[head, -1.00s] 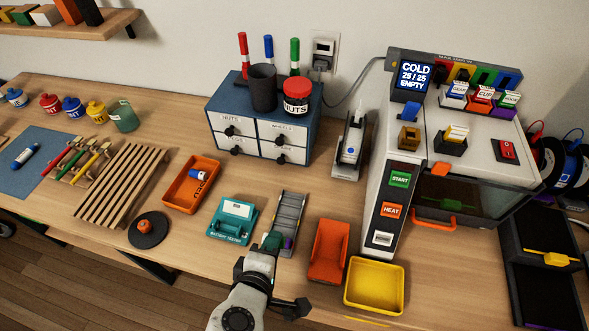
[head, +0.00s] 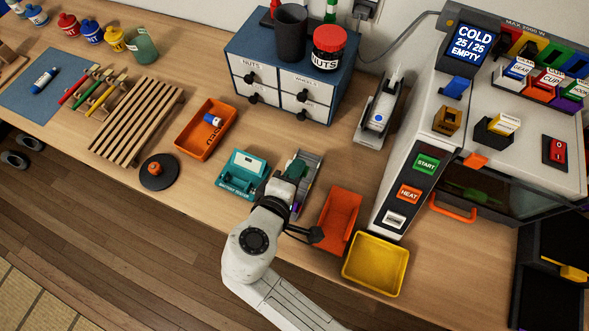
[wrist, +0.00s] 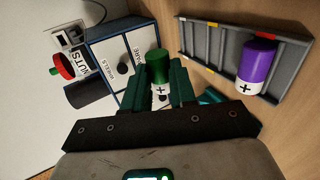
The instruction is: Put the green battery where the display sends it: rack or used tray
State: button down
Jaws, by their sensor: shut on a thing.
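My gripper (head: 293,176) is shut on the green battery (wrist: 159,64), which stands between the green fingers in the wrist view, plus mark toward me. The grey battery rack (head: 310,158) lies beside and partly behind my gripper. In the wrist view the rack (wrist: 214,46) is to the right, apart from the green battery, and holds a purple battery (wrist: 258,62). The teal battery tester (head: 240,183) is left of my gripper; its small display is too small to read. An orange tray (head: 196,143) further left holds a blue battery (head: 213,120); its label is unclear, so I cannot confirm it is the used tray.
An orange bin (head: 340,215) and an empty yellow tray (head: 375,262) stand right of my gripper. A drawer cabinet (head: 290,88) is behind. A slatted wooden rack (head: 137,120) lies left.

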jog(key=shift+d+r, duration=0.1)
jog(key=shift+r, duration=0.1)
jog(key=shift+f, duration=0.3)
jog(key=shift+f+b, duration=1.15)
jog(key=shift+f, duration=0.75)
jog(key=shift+f+b, duration=0.65)
jog(key=shift+f, duration=0.4)
jog(key=shift+s+d+f+g, duration=0.1)
jog(key=shift+s+f+g, duration=0.1)
jog(key=shift+f, duration=0.25)
jog(key=shift+s+f+g, duration=0.15)
jog(key=shift+f+g, duration=0.05)
jog(key=shift+f, duration=0.2)
jog(key=c, duration=0.9)
grip_release()
jog(key=shift+c, duration=0.2)
jog(key=shift+o, duration=0.5)
jog(key=shift+r+p, duration=0.7)
jog(key=shift+r, duration=0.1)
jog(key=shift+w+r+p, duration=0.2)
jog(key=shift+r+p, duration=2.3)
jog(key=shift+r, duration=0.55)
